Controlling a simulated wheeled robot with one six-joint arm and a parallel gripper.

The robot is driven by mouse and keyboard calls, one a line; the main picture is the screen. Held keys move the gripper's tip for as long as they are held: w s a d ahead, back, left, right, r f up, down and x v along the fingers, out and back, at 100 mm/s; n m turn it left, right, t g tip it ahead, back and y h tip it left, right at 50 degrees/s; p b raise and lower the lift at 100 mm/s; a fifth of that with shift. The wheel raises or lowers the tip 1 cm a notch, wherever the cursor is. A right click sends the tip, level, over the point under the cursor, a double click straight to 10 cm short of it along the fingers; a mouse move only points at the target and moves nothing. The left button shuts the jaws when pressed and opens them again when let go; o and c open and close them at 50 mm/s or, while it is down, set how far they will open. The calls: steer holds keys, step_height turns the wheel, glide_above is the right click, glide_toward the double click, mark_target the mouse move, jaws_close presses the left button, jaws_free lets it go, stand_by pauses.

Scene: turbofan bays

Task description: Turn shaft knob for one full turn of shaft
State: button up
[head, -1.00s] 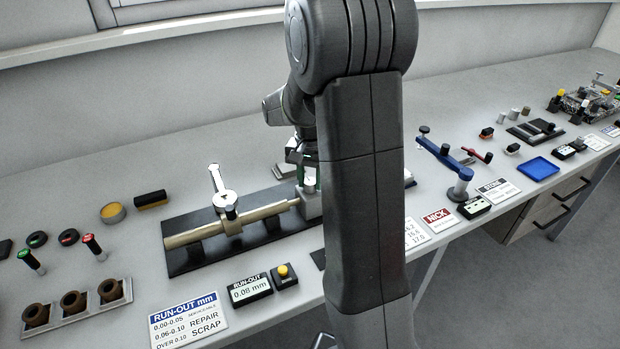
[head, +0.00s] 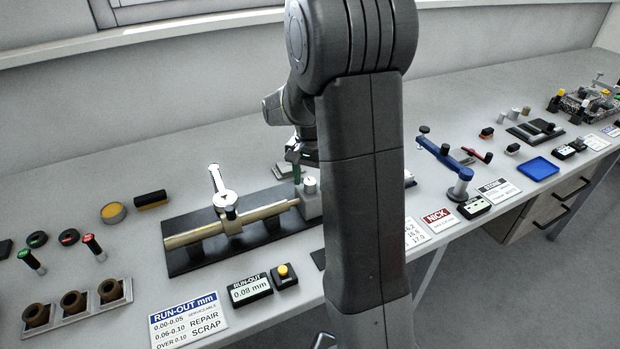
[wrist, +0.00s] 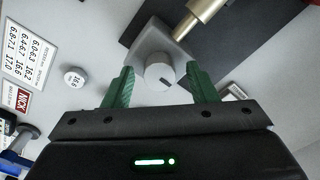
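The shaft knob (head: 311,184) is a short pale grey cylinder on top of a grey block (head: 309,203) at the right end of the shaft (head: 190,237). In the wrist view the knob (wrist: 159,73) has a small dark mark on its face. My gripper (wrist: 160,67) is open, with one green finger on each side of the knob and a visible gap on both sides. In the head view my gripper (head: 297,168) is mostly hidden behind my arm, just above and behind the knob.
The shaft lies on a black base plate (head: 186,262) with a dial gauge (head: 226,199) over it. A run-out display (head: 249,290) reads 0.08 mm, beside a yellow button (head: 283,270).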

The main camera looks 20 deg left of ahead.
mark_target(310, 181)
step_height(310, 181, up, 14)
stand_by(0.6)
steer(key=shift+f, duration=0.15)
step_height(310, 181, down, 14)
steer(key=shift+r, duration=0.1)
stand_by(0.7)
steer(key=shift+r, duration=0.1)
